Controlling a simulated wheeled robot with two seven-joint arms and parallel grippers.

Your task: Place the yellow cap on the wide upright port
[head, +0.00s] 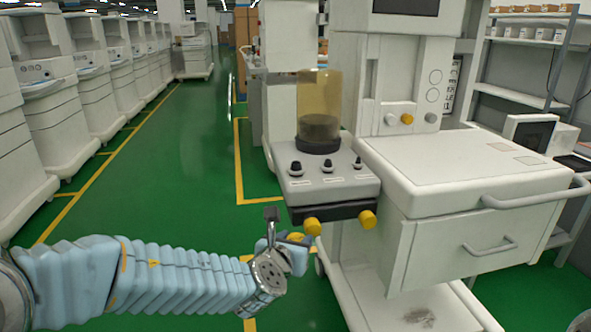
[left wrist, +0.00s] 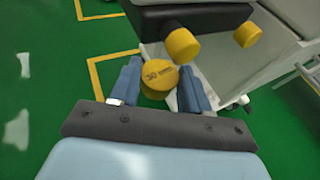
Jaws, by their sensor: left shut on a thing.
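My left gripper (head: 291,243) is shut on a yellow cap (head: 296,237), below and in front of the cart's black bar. In the left wrist view, the round yellow cap (left wrist: 158,76) sits between the two blue fingers of the left gripper (left wrist: 161,86), its marked face showing. Two other yellow pieces, a left one (head: 312,226) and a right one (head: 367,219), stick out from the black bar (head: 340,210). They also show in the left wrist view, left (left wrist: 182,44) and right (left wrist: 247,34). I cannot make out a bare wide upright port. My right gripper is not in view.
A grey panel with three black knobs (head: 327,165) lies above the bar, with an amber cylinder (head: 319,95) on it. The white cart top (head: 450,165) and drawer handle (head: 490,246) are at right. Green floor is open at left, beyond it a row of carts.

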